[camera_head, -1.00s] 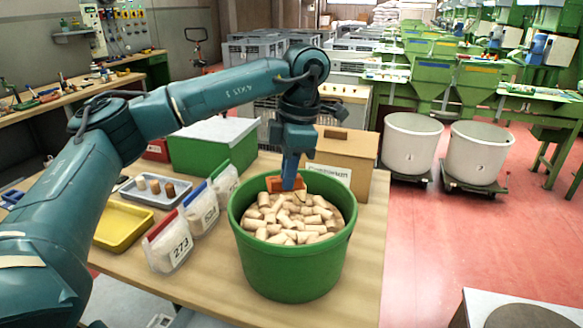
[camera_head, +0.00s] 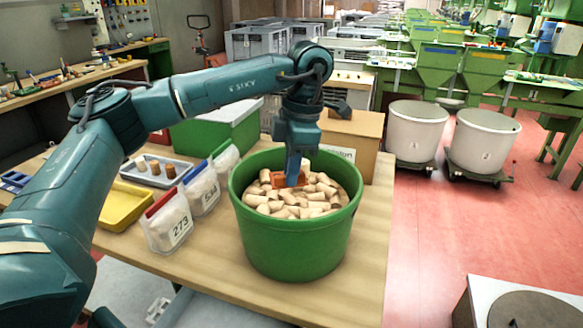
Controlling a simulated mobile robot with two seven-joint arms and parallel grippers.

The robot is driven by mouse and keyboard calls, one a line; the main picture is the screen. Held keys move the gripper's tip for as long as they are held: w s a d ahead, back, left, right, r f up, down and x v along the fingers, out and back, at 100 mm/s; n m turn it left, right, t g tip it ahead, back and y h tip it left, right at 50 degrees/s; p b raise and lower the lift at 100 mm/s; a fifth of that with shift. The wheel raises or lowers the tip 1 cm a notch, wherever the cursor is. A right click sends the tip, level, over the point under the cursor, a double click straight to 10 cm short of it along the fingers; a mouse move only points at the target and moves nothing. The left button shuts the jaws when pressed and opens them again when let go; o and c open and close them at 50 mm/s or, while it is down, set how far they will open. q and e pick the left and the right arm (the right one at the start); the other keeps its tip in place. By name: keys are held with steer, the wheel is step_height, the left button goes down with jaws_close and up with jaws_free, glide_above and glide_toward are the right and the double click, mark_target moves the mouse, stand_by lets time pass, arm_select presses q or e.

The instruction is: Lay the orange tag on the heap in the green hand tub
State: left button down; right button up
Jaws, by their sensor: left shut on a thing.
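The green hand tub (camera_head: 290,245) stands on the wooden table, filled with a heap of pale cork stoppers (camera_head: 290,205). My left gripper (camera_head: 291,183) points down inside the tub's rim, over the back part of the heap. It is shut on the orange tag (camera_head: 277,181), which is low at the corks' surface. The blue fingers hide part of the tag, and I cannot tell whether it touches the corks. My right gripper is not in view.
Clear bags with red, blue and green tops (camera_head: 168,222) stand left of the tub. A yellow tray (camera_head: 125,205), a grey tray with several corks (camera_head: 157,170), a green box (camera_head: 215,130) and a cardboard box (camera_head: 350,140) surround it. Bare table (camera_head: 372,230) lies to the right.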

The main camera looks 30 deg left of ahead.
mark_target(292, 211)
arm_select(q)
steer(key=shift+f, duration=0.2)
steer(key=shift+f+b, duration=1.1)
steer(key=shift+f, duration=0.4)
steer(key=shift+f+b, duration=1)
steer(key=shift+f, duration=0.55)
steer(key=c, duration=1.5)
jaws_free()
steer(key=shift+o, duration=0.2)
steer(key=shift+r, duration=0.1)
